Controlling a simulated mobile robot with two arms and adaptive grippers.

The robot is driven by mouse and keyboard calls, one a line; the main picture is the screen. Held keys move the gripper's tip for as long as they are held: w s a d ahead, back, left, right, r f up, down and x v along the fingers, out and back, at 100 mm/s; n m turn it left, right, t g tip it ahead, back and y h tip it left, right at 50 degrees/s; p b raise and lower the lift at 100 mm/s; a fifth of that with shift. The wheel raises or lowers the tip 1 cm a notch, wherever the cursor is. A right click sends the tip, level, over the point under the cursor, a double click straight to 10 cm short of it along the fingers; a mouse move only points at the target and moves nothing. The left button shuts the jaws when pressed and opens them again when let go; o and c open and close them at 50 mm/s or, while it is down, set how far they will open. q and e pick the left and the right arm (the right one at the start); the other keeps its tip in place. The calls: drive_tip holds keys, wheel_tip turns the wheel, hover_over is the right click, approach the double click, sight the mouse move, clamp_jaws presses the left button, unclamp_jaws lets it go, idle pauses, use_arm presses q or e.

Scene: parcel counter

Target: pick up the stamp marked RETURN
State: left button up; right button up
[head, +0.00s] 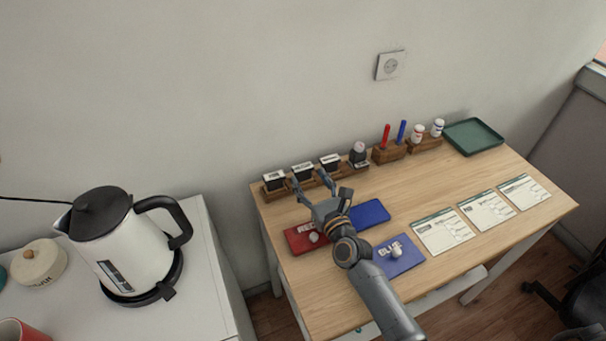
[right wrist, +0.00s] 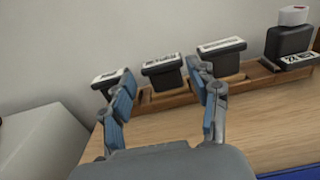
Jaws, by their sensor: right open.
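Three black stamps with white labels stand in a wooden rack (head: 289,189) at the back left of the table: a left stamp (head: 274,182), a middle stamp (head: 302,172) and a right stamp (head: 330,161). The labels are too small for me to read surely, so I cannot tell which says RETURN. My right gripper (head: 309,178) is open and empty, its fingers pointing at the middle stamp. In the right wrist view the middle stamp (right wrist: 163,71) shows between the fingertips, with the left stamp (right wrist: 106,79) partly behind one finger. My left gripper is out of view.
A self-inking stamp (head: 358,154), pen holder (head: 389,153), bottles (head: 417,134) and green tray (head: 473,136) line the table's back. Red (head: 300,239) and blue (head: 398,260) pads lie near my right arm. Forms (head: 443,232) lie right. A kettle (head: 110,240) stands on the left counter.

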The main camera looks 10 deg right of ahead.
sight(305, 171)
drive_tip(key=w, duration=0.3)
drive_tip(key=shift+w+a, duration=0.3)
drive_tip(key=shift+w, duration=0.05)
drive_tip(key=c, duration=0.8)
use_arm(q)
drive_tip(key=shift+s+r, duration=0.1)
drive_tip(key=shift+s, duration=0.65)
